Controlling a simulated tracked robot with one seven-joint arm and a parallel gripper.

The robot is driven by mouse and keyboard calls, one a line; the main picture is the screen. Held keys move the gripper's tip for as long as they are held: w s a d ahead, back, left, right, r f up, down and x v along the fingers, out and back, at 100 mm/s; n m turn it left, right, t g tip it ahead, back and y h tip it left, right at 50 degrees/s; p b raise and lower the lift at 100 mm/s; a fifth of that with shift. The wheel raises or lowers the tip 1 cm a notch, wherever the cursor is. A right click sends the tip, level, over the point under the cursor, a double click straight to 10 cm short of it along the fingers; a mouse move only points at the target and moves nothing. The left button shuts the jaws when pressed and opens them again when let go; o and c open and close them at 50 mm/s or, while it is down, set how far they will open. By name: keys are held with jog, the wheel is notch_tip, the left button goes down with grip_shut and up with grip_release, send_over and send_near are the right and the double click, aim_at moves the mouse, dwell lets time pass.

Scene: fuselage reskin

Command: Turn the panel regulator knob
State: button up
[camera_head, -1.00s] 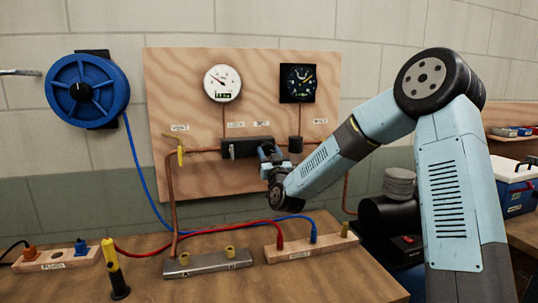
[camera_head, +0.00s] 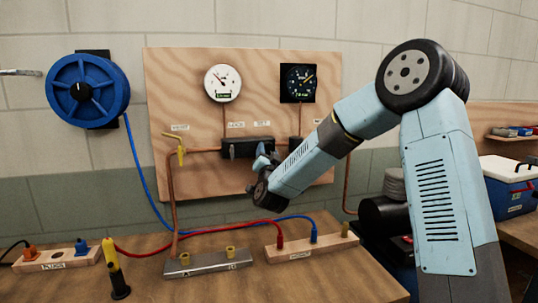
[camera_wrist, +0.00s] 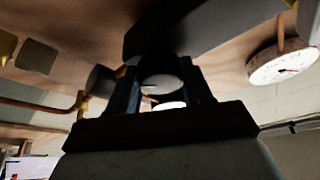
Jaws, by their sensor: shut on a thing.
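The regulator (camera_head: 238,148) is a dark block on the copper pipe, mounted on the wooden panel (camera_head: 180,90). My gripper (camera_head: 264,158) is at the lower right of this block, with the arm reaching in from the right. In the wrist view my gripper (camera_wrist: 160,72) is shut on a dark round knob (camera_wrist: 162,84), with one finger on each side. In the head view the knob is hidden by the gripper. A white dial gauge (camera_head: 222,83) and a black dial gauge (camera_head: 298,83) hang above; the white gauge also shows in the wrist view (camera_wrist: 283,65).
A yellow valve handle (camera_head: 181,150) is left of the regulator. A blue hose reel (camera_head: 88,91) hangs on the wall. On the bench (camera_head: 210,288) are a metal manifold (camera_head: 205,264), a wooden socket block (camera_head: 300,246) and a yellow-black tool (camera_head: 113,268). Red and blue hoses cross the bench.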

jog(key=shift+d+m+h, duration=0.2)
jog(key=shift+m+h, duration=0.2)
jog(key=shift+m, duration=0.2)
jog(key=shift+w, duration=0.1)
jog(key=o, duration=1)
jog(key=shift+a, duration=0.1)
jog(key=v, duration=1.4)
jog(key=shift+r, duration=0.1)
